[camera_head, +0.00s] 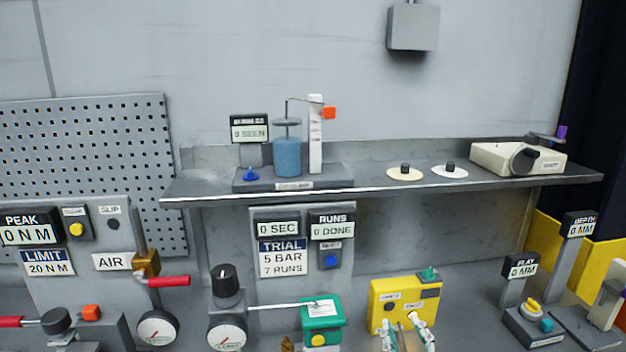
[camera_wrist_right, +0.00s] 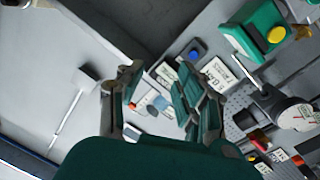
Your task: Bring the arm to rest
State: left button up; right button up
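My right gripper (camera_head: 408,330) shows at the bottom edge of the head view, in front of the lower part of a yellow box (camera_head: 381,295). Its fingertips are apart with nothing between them. In the right wrist view the green and grey fingers of the gripper (camera_wrist_right: 163,92) are also spread and empty. The rest of my right arm is below the head view. My left gripper is in neither view.
A shelf (camera_head: 450,186) holds a blue cylinder (camera_head: 287,157), two discs and a beige device (camera_head: 495,158). Below stand a green box (camera_head: 322,312), a gauge (camera_head: 227,334), a red-handled air valve (camera_head: 168,281) and small display posts at the right.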

jog(key=s+d+f+m+g+h, duration=0.3)
jog(key=s+f+g, duration=0.4)
jog(key=s+f, duration=0.6)
jog(key=s+d+f+g+y, duration=0.1)
jog(key=s+f+g, duration=0.3)
jog(key=s, duration=0.4)
jog(key=s+f+g+y, duration=0.2)
jog(key=s+f+g, duration=0.25)
jog(key=s, duration=0.25)
jog(key=s+d+f+b+x, duration=0.1)
jog(key=s+b+x, duration=0.2)
jog(key=x, duration=1.1)
jog(key=s+b+x, duration=0.2)
jog(key=s+x, duration=0.1)
jog(key=x, duration=1.1)
jog(key=s+d+f+b, duration=0.1)
jog(key=s+f+b, duration=0.1)
jog(key=s+f, duration=0.7)
jog(key=s+d+f+g+b, duration=0.1)
jog(key=s+d+f+b, duration=0.1)
jog(key=s+f, duration=0.7)
notch_tip(320, 180, down, 6)
jog(key=shift+d+f+h+b, duration=0.1)
jog(key=shift+d+h+b, duration=0.2)
jog(key=shift+b, duration=0.2)
